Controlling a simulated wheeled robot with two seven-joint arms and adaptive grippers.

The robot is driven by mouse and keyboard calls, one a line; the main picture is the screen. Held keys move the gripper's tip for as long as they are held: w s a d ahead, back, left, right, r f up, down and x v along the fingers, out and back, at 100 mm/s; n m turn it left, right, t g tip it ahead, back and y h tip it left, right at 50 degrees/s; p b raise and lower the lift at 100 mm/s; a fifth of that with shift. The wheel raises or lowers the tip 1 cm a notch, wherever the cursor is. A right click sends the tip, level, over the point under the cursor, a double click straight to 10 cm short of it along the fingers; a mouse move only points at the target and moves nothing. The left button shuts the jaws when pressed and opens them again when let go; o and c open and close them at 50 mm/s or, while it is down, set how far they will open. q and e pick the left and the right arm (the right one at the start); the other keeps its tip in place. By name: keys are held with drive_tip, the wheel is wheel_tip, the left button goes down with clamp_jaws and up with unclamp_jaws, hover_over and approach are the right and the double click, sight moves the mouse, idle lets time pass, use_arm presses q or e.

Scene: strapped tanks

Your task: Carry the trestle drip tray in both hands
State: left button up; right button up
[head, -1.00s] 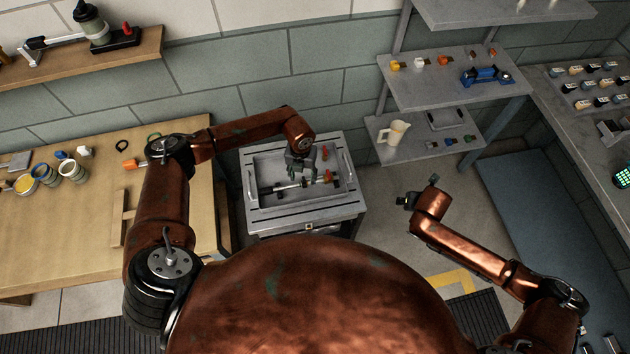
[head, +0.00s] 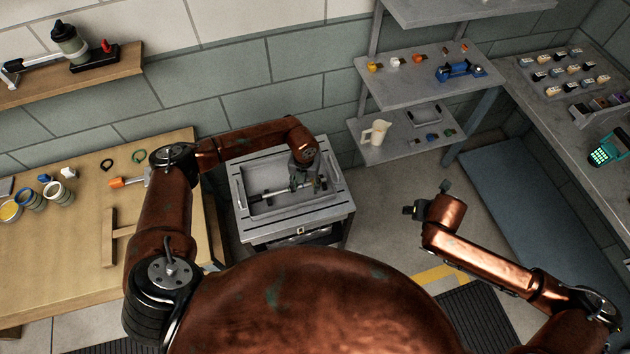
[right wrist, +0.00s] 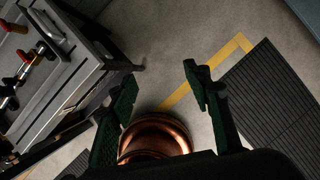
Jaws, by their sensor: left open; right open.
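The grey trestle drip tray (head: 240,196) sits on a grey stand in the head view, with a bar-like fitting (head: 268,193) lying in it. Its near corner shows at upper left in the right wrist view, with a handle (right wrist: 47,33) and red-ended parts (right wrist: 25,55). My left gripper (head: 308,184) is open over the right part of the tray and hides some of it. I cannot tell whether it touches anything. My right gripper (head: 429,199) is open and empty, out over the floor right of the tray; its spread fingers show in the right wrist view (right wrist: 161,75).
A wooden bench (head: 80,245) with paint pots and tools stands at left. Shelves (head: 400,90) with a jug (head: 375,132) stand behind, right of the tray. A grey counter (head: 540,110) runs along the right. Open floor (head: 390,195) lies between the tray and my right arm.

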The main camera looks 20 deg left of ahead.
drive_tip(key=v, duration=0.3)
drive_tip(key=shift+w+a+r, duration=0.1)
drive_tip(key=shift+a, duration=0.05)
idle(0.5)
